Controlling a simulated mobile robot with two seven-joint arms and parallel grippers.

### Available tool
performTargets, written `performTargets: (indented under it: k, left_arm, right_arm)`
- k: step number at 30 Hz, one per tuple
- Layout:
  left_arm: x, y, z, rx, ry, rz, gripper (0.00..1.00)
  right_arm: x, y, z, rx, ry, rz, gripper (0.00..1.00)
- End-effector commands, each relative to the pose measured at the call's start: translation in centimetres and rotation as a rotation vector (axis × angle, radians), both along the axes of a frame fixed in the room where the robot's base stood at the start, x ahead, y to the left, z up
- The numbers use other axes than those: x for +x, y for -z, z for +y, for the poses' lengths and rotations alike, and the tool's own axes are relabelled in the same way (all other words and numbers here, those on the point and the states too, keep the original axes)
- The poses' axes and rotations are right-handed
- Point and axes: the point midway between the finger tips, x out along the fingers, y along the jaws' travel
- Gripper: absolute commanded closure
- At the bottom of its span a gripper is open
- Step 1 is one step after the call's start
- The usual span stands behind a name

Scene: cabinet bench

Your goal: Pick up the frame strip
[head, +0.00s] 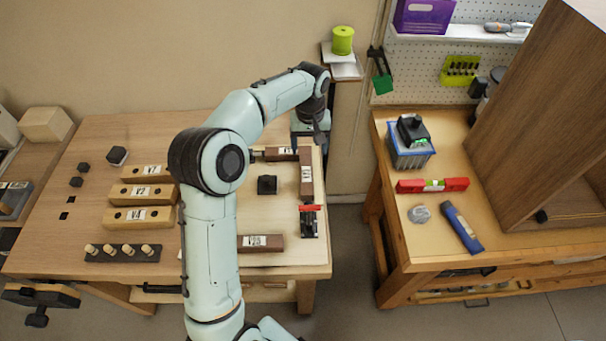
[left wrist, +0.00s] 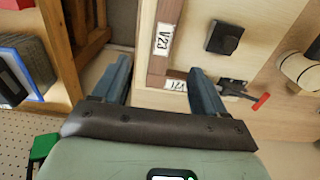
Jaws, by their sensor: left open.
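Dark brown frame strips lie on a pale board at the right of the left bench. One labelled strip (head: 306,175) runs along the board's right side. Another strip (head: 280,154) lies along its far edge, and a third (head: 262,242) near its front. In the left wrist view a strip labelled V23 (left wrist: 161,32) meets a strip labelled V21 (left wrist: 172,83) at a corner. My left gripper (head: 310,148) is open above this corner. In the left wrist view its fingers (left wrist: 158,66) stand either side of the corner, with nothing held. My right gripper is not in view.
A black block (head: 267,185) sits inside the frame area. A red-handled clamp (head: 310,220) stands at the board's right edge. Tan labelled blocks (head: 140,194) and a dark peg rack (head: 123,252) are left of my arm. A second bench (head: 395,260) stands right, across a gap.

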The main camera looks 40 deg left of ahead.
Motion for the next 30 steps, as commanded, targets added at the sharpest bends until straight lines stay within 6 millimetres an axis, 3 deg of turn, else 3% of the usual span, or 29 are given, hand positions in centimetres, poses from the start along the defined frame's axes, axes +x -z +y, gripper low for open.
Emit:
performTargets:
  k: [3,9,16,24,30]
  left_arm:
    - [-0.2,2.9,0.1,-0.001,0.001,0.009,0.28]
    - [-0.2,6.2,0.1,-0.002,-0.001,0.007,0.28]
    - [-0.1,7.7,0.2,0.0,0.0,0.004,0.28]
    - [-0.2,11.5,0.7,-0.001,0.001,0.004,0.28]
    - [-0.2,12.2,0.6,-0.001,0.0,0.002,0.28]
  right_arm:
    - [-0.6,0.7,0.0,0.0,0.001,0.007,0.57]
    - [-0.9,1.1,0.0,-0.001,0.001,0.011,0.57]
    - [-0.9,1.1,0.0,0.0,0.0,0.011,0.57]
    - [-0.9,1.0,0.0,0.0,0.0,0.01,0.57]
    - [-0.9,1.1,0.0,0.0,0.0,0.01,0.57]
